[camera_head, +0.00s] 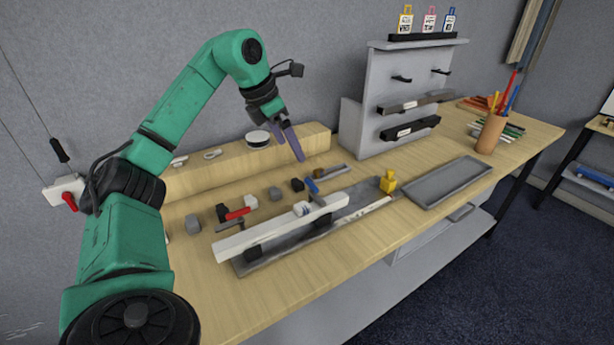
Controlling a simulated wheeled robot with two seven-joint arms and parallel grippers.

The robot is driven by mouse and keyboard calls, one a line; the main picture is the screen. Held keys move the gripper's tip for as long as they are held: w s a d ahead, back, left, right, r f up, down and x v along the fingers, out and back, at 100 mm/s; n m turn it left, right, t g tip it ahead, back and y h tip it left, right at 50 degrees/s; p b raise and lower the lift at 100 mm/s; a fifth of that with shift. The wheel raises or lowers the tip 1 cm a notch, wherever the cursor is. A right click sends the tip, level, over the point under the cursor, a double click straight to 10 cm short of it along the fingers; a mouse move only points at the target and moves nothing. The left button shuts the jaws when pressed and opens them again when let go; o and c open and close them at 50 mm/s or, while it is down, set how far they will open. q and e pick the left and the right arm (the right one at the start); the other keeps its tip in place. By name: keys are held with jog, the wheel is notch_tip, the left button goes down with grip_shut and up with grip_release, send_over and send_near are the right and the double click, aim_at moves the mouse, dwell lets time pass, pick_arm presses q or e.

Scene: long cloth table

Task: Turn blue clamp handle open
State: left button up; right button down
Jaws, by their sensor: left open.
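The blue clamp handle (312,186) is small and sits near the middle of the table, behind the right part of a long white bar (277,228). The bar lies along a grey base plate (345,224). A red clamp handle (237,213) sits further left on the same fixture. My left gripper (291,158) hangs above and behind the blue handle, fingers pointing down and apart from it. It is open, with nothing seen between its purple-grey fingers. My right gripper is out of view.
A wooden block (317,139) runs along the back with a round white-topped item (257,138). Small blocks lie before it. A yellow piece (388,181) sits at the fixture's right end, a grey tray (449,181) beyond. A grey tool stand (385,90) rises behind.

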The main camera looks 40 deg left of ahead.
pick_arm(q)
send_near(310, 183)
jog(key=x, duration=0.7)
jog(key=shift+f, duration=0.15)
jog(key=shift+w+d+f, duration=0.15)
jog(key=shift+d+f, duration=0.05)
jog(key=shift+f, duration=0.15)
jog(key=shift+a, duration=0.1)
jog(key=c, duration=1.3)
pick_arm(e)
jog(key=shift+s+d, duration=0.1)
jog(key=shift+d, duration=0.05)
